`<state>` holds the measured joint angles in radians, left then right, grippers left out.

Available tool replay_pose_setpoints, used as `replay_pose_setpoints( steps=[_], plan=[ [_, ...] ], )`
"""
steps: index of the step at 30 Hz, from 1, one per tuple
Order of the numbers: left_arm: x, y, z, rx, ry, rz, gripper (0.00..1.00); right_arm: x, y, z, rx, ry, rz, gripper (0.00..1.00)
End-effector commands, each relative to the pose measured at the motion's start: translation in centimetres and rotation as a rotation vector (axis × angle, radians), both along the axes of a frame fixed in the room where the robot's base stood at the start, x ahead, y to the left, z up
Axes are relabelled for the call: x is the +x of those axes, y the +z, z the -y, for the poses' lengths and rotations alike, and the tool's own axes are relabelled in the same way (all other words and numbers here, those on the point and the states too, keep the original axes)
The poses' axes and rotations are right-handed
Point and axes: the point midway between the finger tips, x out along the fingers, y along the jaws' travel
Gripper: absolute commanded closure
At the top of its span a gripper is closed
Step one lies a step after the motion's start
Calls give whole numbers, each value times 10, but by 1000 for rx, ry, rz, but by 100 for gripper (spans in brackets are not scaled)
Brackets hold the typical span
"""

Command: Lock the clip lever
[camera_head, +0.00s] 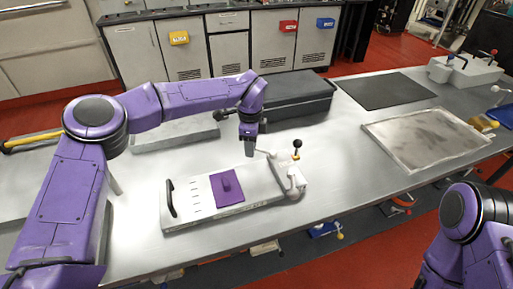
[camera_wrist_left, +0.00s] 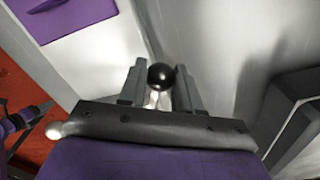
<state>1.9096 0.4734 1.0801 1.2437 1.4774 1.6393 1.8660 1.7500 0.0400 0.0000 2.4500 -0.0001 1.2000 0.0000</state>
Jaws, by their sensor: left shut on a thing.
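A light board (camera_head: 222,205) with a purple block (camera_head: 226,187) and a black handle (camera_head: 168,197) lies on the steel table. A white clip fitting (camera_head: 292,182) sits at its right end, with a white lever rod (camera_head: 272,154) reaching toward my left gripper (camera_head: 248,152). In the left wrist view, the gripper's fingers (camera_wrist_left: 160,88) are shut on a round black knob (camera_wrist_left: 160,76) with a pale stem below it. In the head view, the fingertips' contact is too small to tell. Another black knob (camera_head: 297,144) stands upright on a yellow-collared post, apart from the gripper.
A dark case (camera_head: 295,98) stands behind the gripper. A black mat (camera_head: 385,90) and a worn metal tray (camera_head: 425,138) lie farther right.

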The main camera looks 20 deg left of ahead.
Motion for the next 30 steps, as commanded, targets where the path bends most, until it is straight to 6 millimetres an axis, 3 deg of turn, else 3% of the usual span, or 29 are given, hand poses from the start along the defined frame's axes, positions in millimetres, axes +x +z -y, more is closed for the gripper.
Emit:
replay_pose_setpoints(
  steps=[30],
  plan=[
    [18, 3, 0, 0, -256, 2, 98, 0, 25, 0, 0, 0, 0, 43]
  ],
)
